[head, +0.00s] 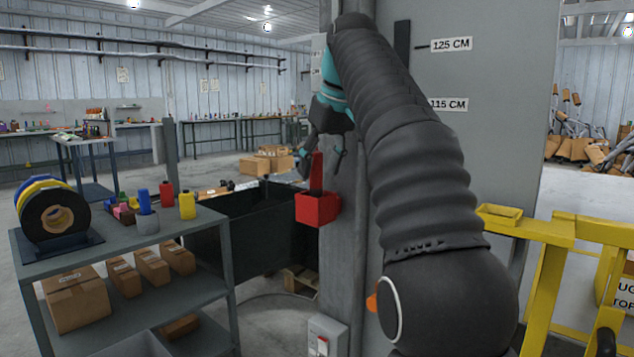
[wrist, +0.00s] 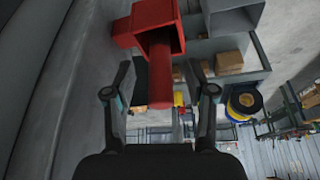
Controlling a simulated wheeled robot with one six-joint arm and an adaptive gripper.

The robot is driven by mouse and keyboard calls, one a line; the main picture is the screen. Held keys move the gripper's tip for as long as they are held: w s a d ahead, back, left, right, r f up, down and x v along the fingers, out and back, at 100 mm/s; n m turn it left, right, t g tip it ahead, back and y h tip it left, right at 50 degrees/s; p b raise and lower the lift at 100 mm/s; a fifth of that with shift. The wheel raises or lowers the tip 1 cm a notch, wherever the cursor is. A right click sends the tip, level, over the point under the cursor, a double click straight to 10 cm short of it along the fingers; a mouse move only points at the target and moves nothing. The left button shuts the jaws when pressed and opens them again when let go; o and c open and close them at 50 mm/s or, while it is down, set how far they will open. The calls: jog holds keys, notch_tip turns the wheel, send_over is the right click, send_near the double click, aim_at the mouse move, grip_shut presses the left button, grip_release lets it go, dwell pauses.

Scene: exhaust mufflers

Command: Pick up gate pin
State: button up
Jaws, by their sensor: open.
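The gate pin (head: 316,172), a red upright bar, stands in a red box-shaped holder (head: 318,209) on the grey column. In the wrist view the pin (wrist: 161,82) sticks out of the holder (wrist: 140,22) towards my gripper. My gripper (head: 321,160) is open at the pin's upper part, with a finger on each side. In the wrist view the fingers of my gripper (wrist: 161,76) stand apart from the pin, with gaps on both sides. The pin's lower end is hidden inside the holder.
The grey column (head: 345,240) stands right behind the holder. A dark open bin (head: 250,225) is below and to the left. A grey shelf cart (head: 130,240) with spools and bottles stands at left. A yellow tray (head: 500,215) sits on yellow railing (head: 550,232) at right.

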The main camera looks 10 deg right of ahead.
jog(key=shift+w+a+r, duration=0.1)
jog(key=shift+w+a, duration=0.1)
jog(key=shift+w, duration=0.25)
jog(key=shift+w+a, duration=0.15)
jog(key=shift+w, duration=0.3)
jog(key=shift+w+a+f, duration=0.1)
jog(key=shift+w+f, duration=0.2)
jog(key=shift+f, duration=0.35)
grip_shut()
